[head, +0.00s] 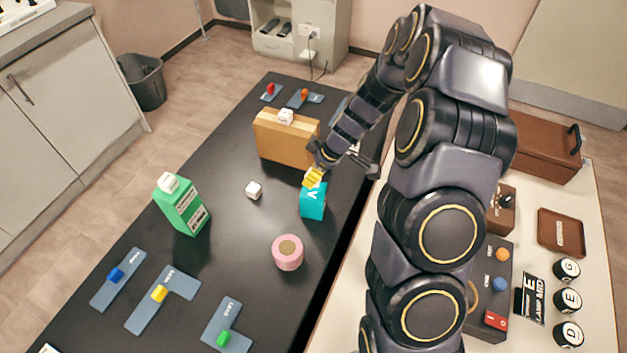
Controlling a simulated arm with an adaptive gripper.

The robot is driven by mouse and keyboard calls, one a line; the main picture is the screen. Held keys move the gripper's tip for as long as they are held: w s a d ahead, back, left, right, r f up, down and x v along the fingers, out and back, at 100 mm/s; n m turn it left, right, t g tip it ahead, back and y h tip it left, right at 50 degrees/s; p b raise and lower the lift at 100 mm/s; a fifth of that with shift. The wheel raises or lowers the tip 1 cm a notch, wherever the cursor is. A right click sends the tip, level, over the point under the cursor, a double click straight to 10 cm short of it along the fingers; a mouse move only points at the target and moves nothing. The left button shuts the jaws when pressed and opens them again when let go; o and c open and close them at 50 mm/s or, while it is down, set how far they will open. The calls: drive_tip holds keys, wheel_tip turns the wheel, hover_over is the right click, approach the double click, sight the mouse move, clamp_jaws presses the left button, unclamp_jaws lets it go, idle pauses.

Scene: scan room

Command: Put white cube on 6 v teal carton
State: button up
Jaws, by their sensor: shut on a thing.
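The teal carton (312,206) stands upright on the black table, with white marking partly visible near its top. My gripper (314,176) is at the top of this carton. A loose white cube (254,190) lies on the table left of the teal carton, apart from the gripper. Another white cube (168,183) sits on the green carton (184,211). A third white cube (286,116) sits on the tan box (283,143). The gripper hides part of the teal carton's top.
A pink round tin (287,252) stands in front of the teal carton. Blue trays with coloured pegs lie at the near left (159,305) and far end (270,93). A pale table (560,230) with a control box (491,285) is at the right.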

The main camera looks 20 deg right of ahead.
drive_tip(key=shift+w+f, duration=0.1)
drive_tip(key=shift+f, duration=1.5)
drive_tip(key=shift+f, duration=0.2)
drive_tip(key=o, duration=0.8)
